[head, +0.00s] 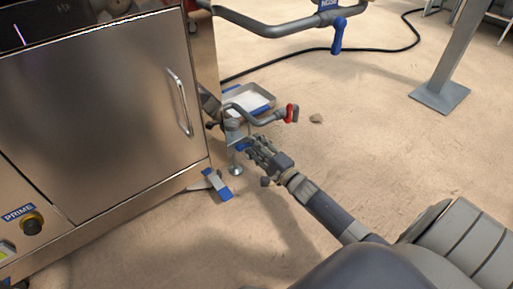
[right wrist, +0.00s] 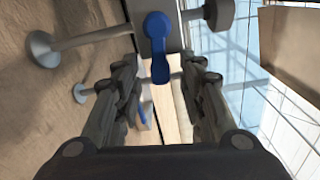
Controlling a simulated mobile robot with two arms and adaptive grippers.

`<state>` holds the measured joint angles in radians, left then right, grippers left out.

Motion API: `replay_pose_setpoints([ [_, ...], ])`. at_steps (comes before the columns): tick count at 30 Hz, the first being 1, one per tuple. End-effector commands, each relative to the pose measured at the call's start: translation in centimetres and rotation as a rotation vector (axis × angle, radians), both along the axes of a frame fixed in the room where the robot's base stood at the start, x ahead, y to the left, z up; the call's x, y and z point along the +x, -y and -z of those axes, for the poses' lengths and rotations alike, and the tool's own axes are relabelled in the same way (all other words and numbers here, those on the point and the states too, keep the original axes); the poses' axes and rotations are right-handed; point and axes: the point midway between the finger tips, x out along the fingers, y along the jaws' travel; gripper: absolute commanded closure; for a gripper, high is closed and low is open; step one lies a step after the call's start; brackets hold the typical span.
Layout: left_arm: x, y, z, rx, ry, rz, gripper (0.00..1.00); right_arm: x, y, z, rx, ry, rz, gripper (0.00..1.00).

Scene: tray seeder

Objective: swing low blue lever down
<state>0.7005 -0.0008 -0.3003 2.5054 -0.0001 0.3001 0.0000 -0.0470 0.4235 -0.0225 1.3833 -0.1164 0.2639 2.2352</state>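The low blue lever (right wrist: 157,47) shows in the right wrist view on a grey metal body, with its narrow handle end pointing toward my gripper. In the head view a small blue part (head: 240,147) of it shows beside the fingertips, mostly hidden. My right gripper (head: 256,147) is open, and in the right wrist view its fingers (right wrist: 163,75) stand on either side of the lever's handle end, with gaps showing. I cannot tell how deep the handle sits between them. My left gripper is not in view.
A steel cabinet (head: 100,120) with a door handle (head: 180,102) stands at left. Another blue lever (head: 337,36) hangs from the upper pipe. A tray (head: 262,92) lies behind.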

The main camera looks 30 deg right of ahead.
Motion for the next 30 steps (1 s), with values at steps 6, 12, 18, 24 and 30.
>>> replay_pose_setpoints([
  [6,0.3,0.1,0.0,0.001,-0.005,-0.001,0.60,0.0,0.0,0.0,-0.001,0.000,0.000,1.00],
  [12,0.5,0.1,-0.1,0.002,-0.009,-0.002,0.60,0.0,0.0,0.0,0.001,0.000,0.000,1.00],
  [18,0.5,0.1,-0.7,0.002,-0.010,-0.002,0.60,0.0,0.0,0.0,0.032,-0.004,0.001,1.00],
  [24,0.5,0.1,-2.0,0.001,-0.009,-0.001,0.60,0.0,0.0,0.3,0.129,-0.011,0.002,1.00],
  [30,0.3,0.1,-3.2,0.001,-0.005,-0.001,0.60,0.0,-0.3,1.1,0.296,-0.025,0.002,1.00],
])
